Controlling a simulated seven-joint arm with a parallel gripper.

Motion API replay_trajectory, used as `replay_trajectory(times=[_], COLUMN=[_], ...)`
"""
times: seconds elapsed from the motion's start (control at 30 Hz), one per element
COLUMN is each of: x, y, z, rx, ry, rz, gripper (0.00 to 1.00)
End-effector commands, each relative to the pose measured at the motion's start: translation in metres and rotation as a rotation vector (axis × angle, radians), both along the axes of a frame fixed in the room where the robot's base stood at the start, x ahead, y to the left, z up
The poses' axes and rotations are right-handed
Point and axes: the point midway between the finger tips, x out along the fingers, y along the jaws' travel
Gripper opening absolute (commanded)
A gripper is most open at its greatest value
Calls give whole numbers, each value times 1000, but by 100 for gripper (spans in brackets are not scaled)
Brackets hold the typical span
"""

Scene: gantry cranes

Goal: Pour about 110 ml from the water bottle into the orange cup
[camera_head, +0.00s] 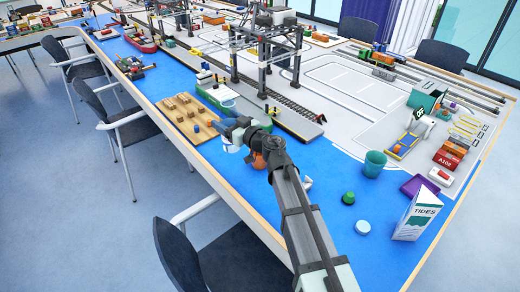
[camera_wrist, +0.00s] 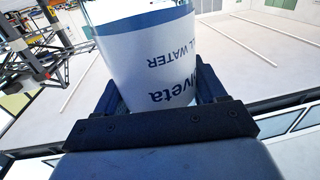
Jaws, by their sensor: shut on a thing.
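My gripper (camera_head: 232,132) is shut on the water bottle, above the near edge of the blue table strip. In the head view a white and blue part of the water bottle (camera_head: 230,147) shows just below the jaws; the rest is hidden. In the wrist view the bottle (camera_wrist: 155,58) fills the space between the two dark fingers, its white and blue label reading "WATER" upside down. Its mouth and water level cannot be made out. An orange patch (camera_head: 258,161), which looks like the orange cup, shows beside my wrist, mostly hidden by my arm.
A wooden board with small blocks (camera_head: 185,118) lies left of my gripper. A gantry crane (camera_head: 265,50) rises behind.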

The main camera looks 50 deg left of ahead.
Motion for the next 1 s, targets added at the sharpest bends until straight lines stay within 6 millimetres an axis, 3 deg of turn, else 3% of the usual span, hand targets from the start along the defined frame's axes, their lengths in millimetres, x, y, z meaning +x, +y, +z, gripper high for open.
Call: replay_trajectory(times=[0.23,0.7,1.0], x=[1,1,1], y=[0,0,0], z=[-24,-104,-125], rx=[-1,-1,1], ry=[2,1,1], rz=[-2,-3,-3], gripper=[31,31,31])
